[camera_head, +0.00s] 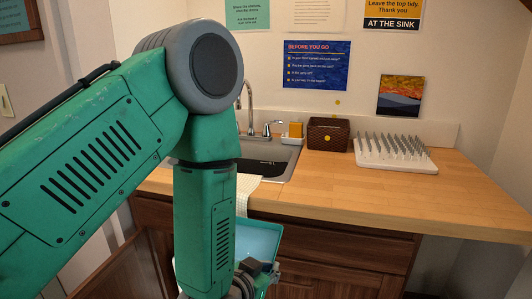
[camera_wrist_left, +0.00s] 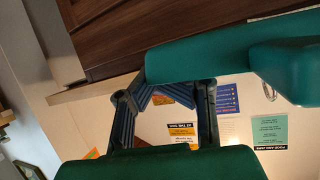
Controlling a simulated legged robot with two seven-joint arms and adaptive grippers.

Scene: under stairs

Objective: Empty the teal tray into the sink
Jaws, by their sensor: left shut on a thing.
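The teal tray (camera_head: 262,240) is in front of the cabinet, below the counter edge. My left arm covers much of it, and I cannot see what it holds. My left gripper (camera_head: 262,273) is at the tray's lower right part, shut on it. In the left wrist view my gripper's dark fingers (camera_wrist_left: 168,92) reach up towards a smooth teal-green shape; I cannot tell whether that is the tray or part of my arm. The steel sink (camera_head: 285,158) is set in the counter behind my arm, its left part hidden. My right gripper is not in view.
A pale cloth (camera_head: 247,186) hangs over the counter edge by the sink. The tap (camera_head: 249,105) rises behind the sink. The right front counter (camera_head: 400,195) is clear.

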